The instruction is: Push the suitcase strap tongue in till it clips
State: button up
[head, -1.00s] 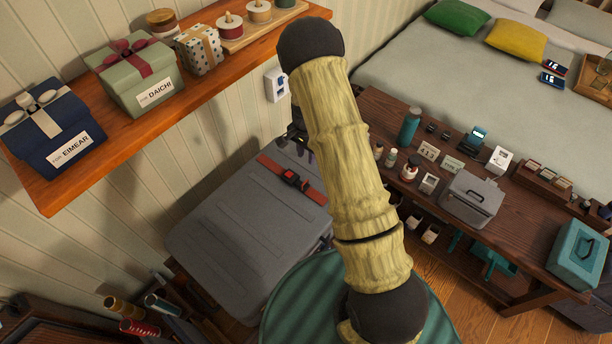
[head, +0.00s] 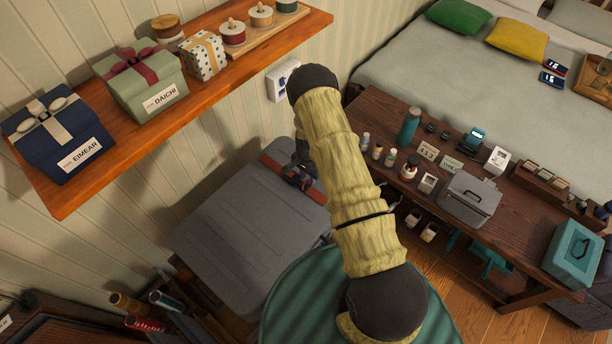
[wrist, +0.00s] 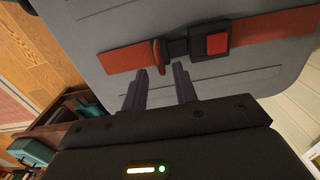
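The grey suitcase (head: 235,245) lies flat below the wooden shelf, with a red strap (head: 318,193) across its far end. In the wrist view, the strap (wrist: 120,61) runs to a dark tongue (wrist: 178,48) with a raised reddish-brown tab (wrist: 159,55). The tongue adjoins a dark buckle (wrist: 198,45) with a red button (wrist: 217,43); I cannot tell how far in it sits. My gripper (wrist: 160,76) is open, its fingers apart on the near side of the tab, nothing visibly held. In the head view, my arm partly hides the strap.
A shelf (head: 60,197) with gift boxes overhangs the suitcase's left. A dark bench (head: 520,235) with bottles and small boxes stands to the right, with a bed (head: 440,70) behind. A green round surface (head: 290,310) is in front. The wall rises behind the suitcase.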

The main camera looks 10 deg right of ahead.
jog(key=shift+s+a, duration=0.1)
jog(key=shift+a, duration=0.1)
jog(key=shift+c, duration=0.2)
grip_shut()
jog(key=shift+a, duration=0.1)
